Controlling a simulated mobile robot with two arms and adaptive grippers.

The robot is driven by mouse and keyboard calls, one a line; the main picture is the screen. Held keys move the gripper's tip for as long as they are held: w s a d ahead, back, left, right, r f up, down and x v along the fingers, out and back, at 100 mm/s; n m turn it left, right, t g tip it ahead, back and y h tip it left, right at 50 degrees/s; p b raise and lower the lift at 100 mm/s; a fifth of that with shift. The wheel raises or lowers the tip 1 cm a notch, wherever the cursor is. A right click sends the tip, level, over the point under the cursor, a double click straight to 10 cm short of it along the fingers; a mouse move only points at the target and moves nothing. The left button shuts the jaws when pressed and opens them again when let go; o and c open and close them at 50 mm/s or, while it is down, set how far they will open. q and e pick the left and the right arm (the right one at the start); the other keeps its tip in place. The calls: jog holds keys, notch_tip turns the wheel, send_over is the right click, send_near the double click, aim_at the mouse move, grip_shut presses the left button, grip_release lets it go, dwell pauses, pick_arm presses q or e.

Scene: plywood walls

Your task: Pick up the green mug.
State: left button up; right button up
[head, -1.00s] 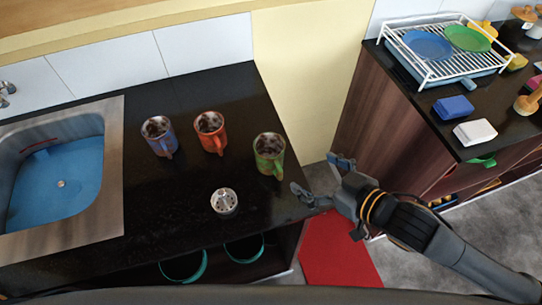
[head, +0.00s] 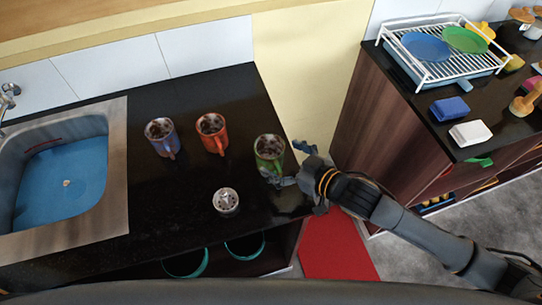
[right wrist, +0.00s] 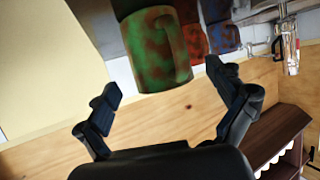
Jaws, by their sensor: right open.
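The green mug (head: 268,150), mottled with reddish brown, stands upright near the right edge of the black counter in the head view. It shows large in the right wrist view (right wrist: 154,48), ahead of and between the spread fingers. My right gripper (head: 289,163) is open, with its fingertips close to the mug's right and front sides. Its two fingers also show apart and empty in the right wrist view (right wrist: 168,105). I cannot tell whether a finger touches the mug. My left gripper is not in view.
An orange mug (head: 211,132) and a blue mug (head: 161,138) stand left of the green mug. A small metal cup with holes (head: 227,202) stands in front. A sink (head: 114,165) is at the left. A dish rack (head: 437,72) sits on the right-hand counter across a gap.

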jog(key=shift+p+x, duration=0.4)
jog(key=shift+x, duration=1.55)
jog(key=shift+r, duration=0.1)
jog(key=shift+c, duration=0.2)
jog(key=c, duration=1.5)
